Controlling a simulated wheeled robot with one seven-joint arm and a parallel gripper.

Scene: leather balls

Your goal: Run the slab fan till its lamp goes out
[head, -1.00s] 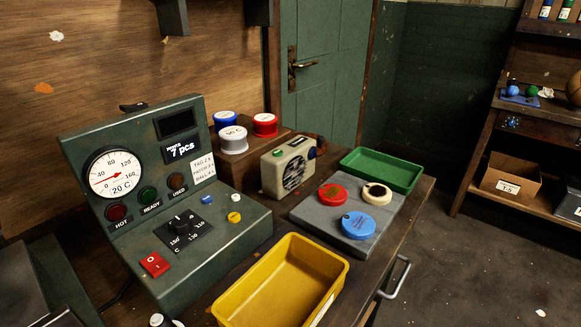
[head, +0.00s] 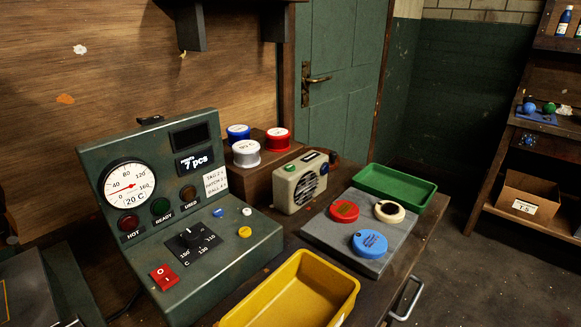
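A beige box-shaped fan (head: 291,199) with a round dark grille on its front stands on the bench behind the grey slab (head: 322,232). A green button or lamp (head: 290,168) sits on its top left, beside a dark strip; I cannot tell whether it is lit. A small blue part shows at the fan's right end. On the slab lie a red disc (head: 344,211), a blue disc (head: 370,244) and a cream ring-like disc with a dark centre (head: 390,212). My gripper is not in view.
A green control console (head: 215,262) with gauge, lamps, dial and red switch stands at left. A yellow tray (head: 262,288) is in front, a green tray (head: 418,200) at back right. Three spools, including a red one (head: 278,141), sit on a wooden block behind.

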